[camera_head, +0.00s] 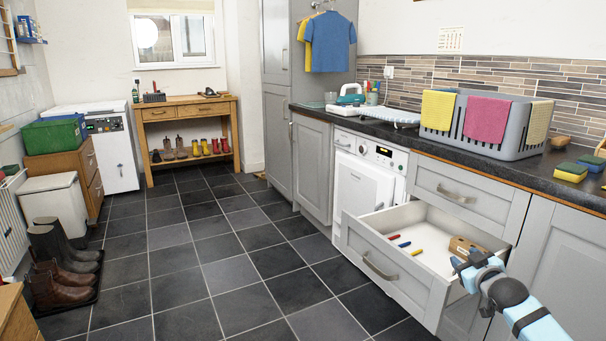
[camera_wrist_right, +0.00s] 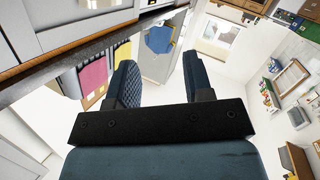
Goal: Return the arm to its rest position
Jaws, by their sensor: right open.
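My right arm reaches in from the lower right in the head view. Its gripper (camera_head: 468,265) is over the right end of the open drawer (camera_head: 385,268). In the right wrist view my right gripper (camera_wrist_right: 158,62) has its two dark fingers apart, with nothing between them. The drawer holds a few small red, blue and yellow items and a wooden block-like item (camera_head: 464,246) close by the gripper. Whether the gripper touches the drawer or this item I cannot tell. My left gripper is not in view.
The dark worktop (camera_head: 480,160) runs above the drawer, with a grey basket (camera_head: 487,138) of cloths and sponges (camera_head: 571,172). A white washing machine (camera_head: 366,185) stands beyond the drawer. Dark boots (camera_head: 60,283) stand at the left. The tiled floor (camera_head: 220,240) between is clear.

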